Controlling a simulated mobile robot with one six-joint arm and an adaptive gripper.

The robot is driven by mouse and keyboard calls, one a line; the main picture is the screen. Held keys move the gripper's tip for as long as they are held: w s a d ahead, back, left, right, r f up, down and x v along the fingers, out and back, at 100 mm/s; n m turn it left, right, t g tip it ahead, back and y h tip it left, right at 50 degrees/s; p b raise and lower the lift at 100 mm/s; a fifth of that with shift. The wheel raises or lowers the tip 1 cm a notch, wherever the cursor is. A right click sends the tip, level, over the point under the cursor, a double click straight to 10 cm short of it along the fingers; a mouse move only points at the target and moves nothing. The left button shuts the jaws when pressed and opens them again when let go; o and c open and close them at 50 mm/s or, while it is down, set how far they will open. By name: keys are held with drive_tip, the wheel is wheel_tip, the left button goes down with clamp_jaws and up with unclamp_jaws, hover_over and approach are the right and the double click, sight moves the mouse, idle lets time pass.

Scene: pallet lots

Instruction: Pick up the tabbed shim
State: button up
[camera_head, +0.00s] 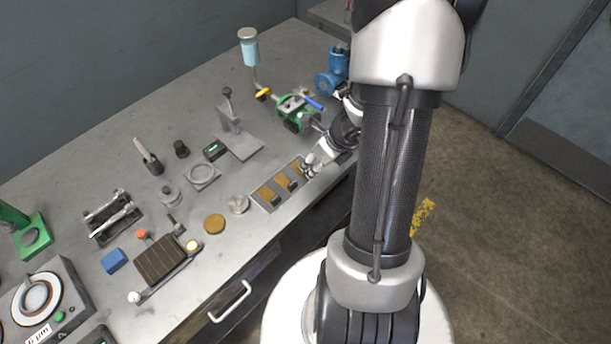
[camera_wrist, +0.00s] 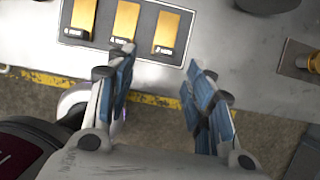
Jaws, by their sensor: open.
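A grey tray (camera_head: 263,206) near the bench's front edge holds a row of gold plates, each in its own slot. In the wrist view the tray (camera_wrist: 104,37) shows three gold plates: left (camera_wrist: 84,14), middle (camera_wrist: 126,20) and right (camera_wrist: 167,33), with small dark labels at their near ends. The labels are too small to read, so I cannot tell which plate is the tabbed shim. My gripper (camera_wrist: 160,60) is open and empty, its blue-padded fingers apart, just on the front side of the tray. In the head view my gripper (camera_head: 313,165) is over the tray's right end, partly hiding it.
A drawer handle (camera_head: 230,301) juts from the bench front. Floor shows beyond the edge.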

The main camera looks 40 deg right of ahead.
sight(309, 169)
drive_tip(key=b+x, duration=0.1)
drive_tip(key=x, duration=0.1)
drive_tip(key=b+x, duration=0.1)
drive_tip(key=x, duration=0.2)
drive_tip(key=b+x, duration=0.2)
drive_tip(key=x, duration=0.1)
drive_tip(key=shift+w+d, duration=0.1)
drive_tip(key=shift+d, duration=0.2)
drive_tip(key=shift+r, duration=0.2)
drive_tip(key=shift+c, duration=0.5)
drive_tip(key=c, duration=1)
drive_tip(key=shift+c, duration=0.2)
